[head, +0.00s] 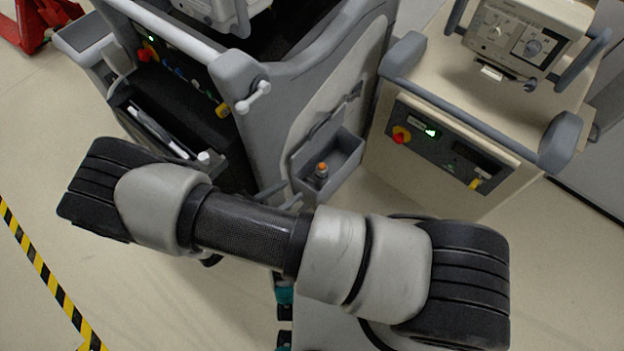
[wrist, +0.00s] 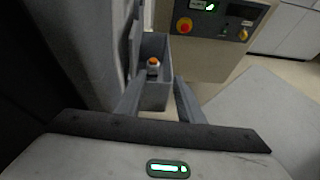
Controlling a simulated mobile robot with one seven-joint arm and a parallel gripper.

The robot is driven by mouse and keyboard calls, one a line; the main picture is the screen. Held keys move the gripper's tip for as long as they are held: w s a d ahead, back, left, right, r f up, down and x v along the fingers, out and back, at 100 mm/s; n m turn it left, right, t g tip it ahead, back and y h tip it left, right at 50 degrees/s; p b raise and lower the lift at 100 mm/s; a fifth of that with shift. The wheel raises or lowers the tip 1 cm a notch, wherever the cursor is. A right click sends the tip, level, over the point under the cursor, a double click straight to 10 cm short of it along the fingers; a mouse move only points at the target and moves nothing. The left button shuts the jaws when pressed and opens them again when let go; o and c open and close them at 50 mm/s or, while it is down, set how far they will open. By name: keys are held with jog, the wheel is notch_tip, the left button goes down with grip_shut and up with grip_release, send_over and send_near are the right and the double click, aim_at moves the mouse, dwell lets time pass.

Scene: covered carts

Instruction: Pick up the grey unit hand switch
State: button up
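The grey hand switch with an orange top (head: 322,172) stands in a small grey open bin (head: 345,163) on the side of the dark grey cart. In the wrist view the hand switch (wrist: 153,67) shows inside the bin, beyond my fingertips and roughly between them. My gripper (wrist: 157,84) is open, with its two fingers apart and nothing between them. In the head view my arm crosses in front and hides most of the gripper. The lower part of the switch is partly hidden by the bin wall.
The grey cart (head: 300,95) with its side panel stands left of the bin. A beige cart (head: 440,175) with a red knob and a lit display stands close on the right. Yellow-black floor tape (head: 45,275) runs at the left. Floor in front is clear.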

notch_tip(320, 180, down, 2)
jog(key=n, duration=0.1)
jog(key=b, duration=0.2)
send_near(320, 169)
jog(key=shift+t+y, duration=0.3)
jog(key=shift+t, duration=0.1)
jog(key=x, duration=0.9)
jog(key=shift+s+d+f, duration=0.15)
jog(key=shift+d+f, duration=0.1)
jog(key=shift+f, duration=0.1)
jog(key=shift+c, duration=0.4)
grip_shut()
jog(key=shift+r, duration=0.1)
